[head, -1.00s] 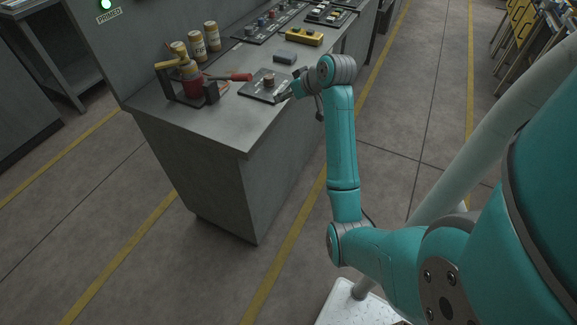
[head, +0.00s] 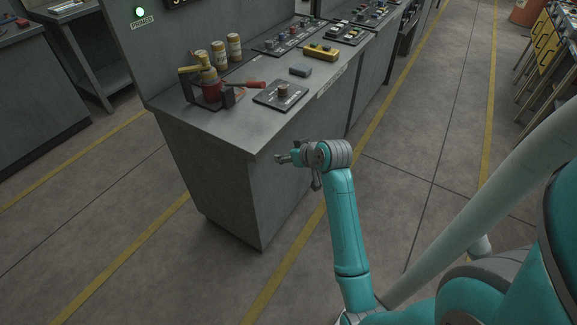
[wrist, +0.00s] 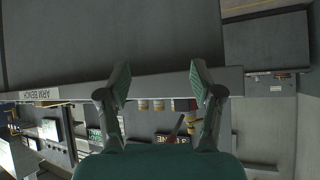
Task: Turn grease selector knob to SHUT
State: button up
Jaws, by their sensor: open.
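A brownish round knob (head: 283,89) stands on a dark square plate (head: 272,98) near the front edge of the bench top. Its pointer and the plate's markings are too small to read. My gripper (head: 280,158) is in front of the bench, below the top's edge and clear of the knob. Its two fingers are spread apart in the wrist view (wrist: 160,84), with nothing between them. I cannot make out the knob in the wrist view.
Several tan cans (head: 218,53) stand behind. A grey block (head: 300,71) and a yellow box (head: 320,52) lie beyond the plate. The floor before the bench is clear.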

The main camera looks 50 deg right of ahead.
jog(key=shift+s+a+f, duration=0.2)
jog(key=shift+a+f, duration=0.25)
jog(key=shift+a, duration=0.2)
jog(key=shift+s+a+f, duration=0.15)
jog(key=shift+a+f, duration=0.3)
jog(key=shift+a, duration=0.2)
